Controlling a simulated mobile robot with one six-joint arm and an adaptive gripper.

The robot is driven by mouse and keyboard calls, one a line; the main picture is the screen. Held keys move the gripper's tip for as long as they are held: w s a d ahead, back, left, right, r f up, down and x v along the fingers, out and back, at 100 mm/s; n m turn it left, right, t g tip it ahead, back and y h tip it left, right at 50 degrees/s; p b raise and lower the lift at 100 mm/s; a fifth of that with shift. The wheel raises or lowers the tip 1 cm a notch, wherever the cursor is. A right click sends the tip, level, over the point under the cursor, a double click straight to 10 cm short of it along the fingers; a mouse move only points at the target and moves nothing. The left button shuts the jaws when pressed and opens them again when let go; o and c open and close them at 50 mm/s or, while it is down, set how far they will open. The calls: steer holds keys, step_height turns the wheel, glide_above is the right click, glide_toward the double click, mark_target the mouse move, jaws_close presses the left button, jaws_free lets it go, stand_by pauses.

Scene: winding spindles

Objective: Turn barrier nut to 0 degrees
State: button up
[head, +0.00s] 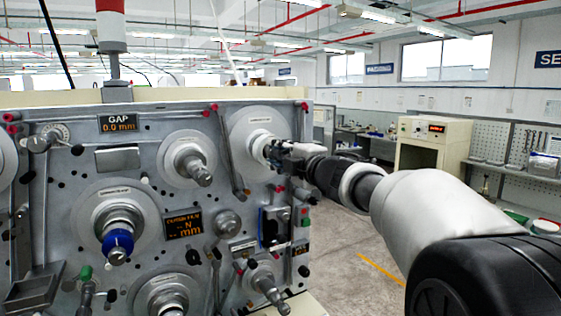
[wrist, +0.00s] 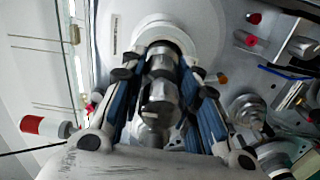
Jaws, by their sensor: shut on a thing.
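The barrier nut (wrist: 160,92) appears as a grey metal nut on the upper right spindle of the machine. Behind it is a pale round disc (head: 243,122) with a label too small to read. My gripper (head: 274,151) reaches in from the right and is shut on the nut. In the wrist view, my gripper (wrist: 160,74) has one finger on each side of the metal, with dark blue pads facing it. The fingers partly hide the nut in the head view. I cannot read the nut's angle.
Other spindles are close by: one at upper middle (head: 190,163), one with a blue nut (head: 118,242) and one at lower right (head: 265,281). A grey lever (head: 230,160) stands just left of my gripper. Red knobs (wrist: 247,38) show in the wrist view. Floor right of the machine is open.

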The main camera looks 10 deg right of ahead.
steer(key=n+b, duration=0.2)
steer(key=n, duration=0.3)
steer(key=shift+f+n, duration=0.15)
steer(key=shift+n, duration=0.15)
stand_by(0.4)
steer(key=o, duration=1.1)
steer(key=shift+c, duration=0.2)
steer(key=v, duration=1.2)
